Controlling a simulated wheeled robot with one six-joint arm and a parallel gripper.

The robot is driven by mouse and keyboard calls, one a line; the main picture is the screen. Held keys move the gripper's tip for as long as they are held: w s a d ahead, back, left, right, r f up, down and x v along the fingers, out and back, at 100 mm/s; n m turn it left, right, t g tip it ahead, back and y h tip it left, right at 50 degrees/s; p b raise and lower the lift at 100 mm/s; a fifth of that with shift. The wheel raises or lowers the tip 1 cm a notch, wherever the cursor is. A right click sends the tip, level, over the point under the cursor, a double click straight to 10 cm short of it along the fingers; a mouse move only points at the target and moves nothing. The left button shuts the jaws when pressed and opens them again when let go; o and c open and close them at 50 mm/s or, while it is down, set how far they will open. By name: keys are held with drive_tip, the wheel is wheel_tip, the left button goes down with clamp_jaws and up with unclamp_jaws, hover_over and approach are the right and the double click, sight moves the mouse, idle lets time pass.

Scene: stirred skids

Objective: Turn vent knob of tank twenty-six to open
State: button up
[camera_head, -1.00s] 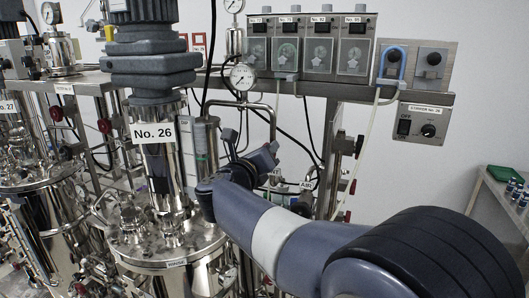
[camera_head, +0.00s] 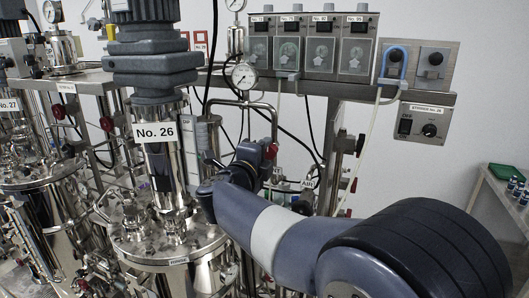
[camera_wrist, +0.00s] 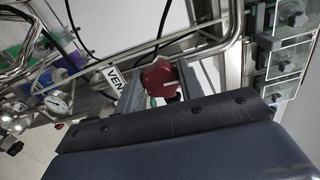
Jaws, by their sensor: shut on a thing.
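The tank labelled No. 26 (camera_head: 157,170) stands at centre left in the head view, a steel column under a grey motor. The red vent knob (camera_wrist: 160,78) shows in the wrist view beside a white label (camera_wrist: 115,80) reading "VEN", the rest hidden. It also shows in the head view (camera_head: 271,151), right of the tank. My gripper (camera_wrist: 160,88) is shut on the knob, one finger on each side. A pale pointer line shows on the knob. The knob's base and any open or shut markings are hidden or too small to read.
A pressure gauge (camera_head: 243,75) and bent steel pipes are close above my gripper. A steel rail with a row of control boxes (camera_head: 322,48) runs behind. The stirrer switch box (camera_head: 424,122) hangs at right. Floor space is clear at right, before a bench (camera_head: 500,190).

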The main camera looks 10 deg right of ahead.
drive_tip(key=shift+f+n, duration=0.15)
drive_tip(key=shift+n, duration=2.15)
drive_tip(key=o, duration=1)
drive_tip(key=shift+s, duration=0.1)
drive_tip(key=b+v, duration=0.3)
drive_tip(key=v, duration=0.7)
drive_tip(key=shift+s+a, duration=0.3)
